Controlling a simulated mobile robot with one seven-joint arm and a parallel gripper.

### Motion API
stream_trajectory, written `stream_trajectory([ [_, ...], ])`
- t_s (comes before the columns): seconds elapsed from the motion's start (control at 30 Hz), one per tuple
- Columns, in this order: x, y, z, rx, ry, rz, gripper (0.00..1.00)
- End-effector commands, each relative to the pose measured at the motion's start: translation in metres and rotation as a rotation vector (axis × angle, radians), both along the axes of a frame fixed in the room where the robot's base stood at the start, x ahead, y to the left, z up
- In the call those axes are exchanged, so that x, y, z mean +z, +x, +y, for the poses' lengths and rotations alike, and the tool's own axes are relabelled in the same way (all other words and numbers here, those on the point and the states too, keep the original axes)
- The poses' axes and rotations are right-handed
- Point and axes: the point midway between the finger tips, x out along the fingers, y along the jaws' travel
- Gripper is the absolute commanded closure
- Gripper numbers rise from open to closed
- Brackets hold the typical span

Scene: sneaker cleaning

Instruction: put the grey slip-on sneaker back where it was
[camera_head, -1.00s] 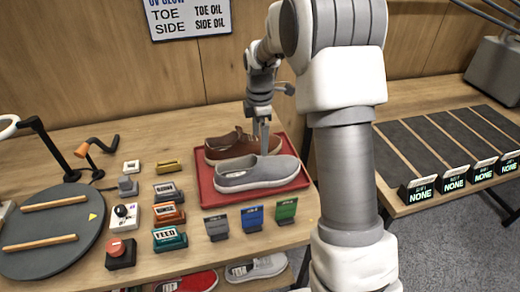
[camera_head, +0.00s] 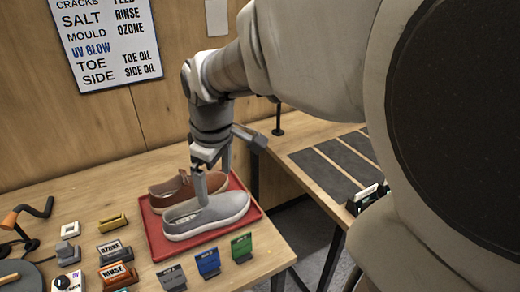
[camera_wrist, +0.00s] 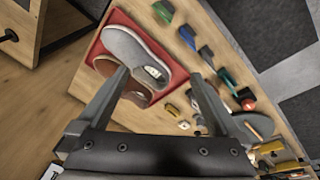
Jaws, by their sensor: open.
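The grey slip-on sneaker (camera_head: 207,214) has a white sole and rests on the red tray (camera_head: 153,232), in front of a brown shoe (camera_head: 172,190). The grey sneaker also shows in the wrist view (camera_wrist: 125,45). My gripper (camera_head: 212,180) points down over the tray, and its near finger overlaps the opening of the grey sneaker in the head view. In the wrist view the fingers (camera_wrist: 158,72) are spread apart with nothing clamped between them. I cannot tell whether a finger touches the sneaker.
Grey, blue (camera_head: 208,262) and green (camera_head: 241,247) labelled blocks stand in front of the tray. OZONE (camera_head: 112,250) and RINSE (camera_head: 117,272) blocks are to the left. My arm hides much of the right side.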

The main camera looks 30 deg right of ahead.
Motion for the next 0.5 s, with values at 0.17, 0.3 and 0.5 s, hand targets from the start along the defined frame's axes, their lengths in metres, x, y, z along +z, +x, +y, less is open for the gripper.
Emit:
stream_trajectory([
  [0.17,0.041,-0.048,0.006,-0.200,0.057,-0.164,0.00],
  [0.3,0.042,-0.081,0.007,-0.363,0.117,-0.219,0.00],
  [0.5,0.035,-0.114,0.008,-0.540,0.197,-0.270,0.00],
])
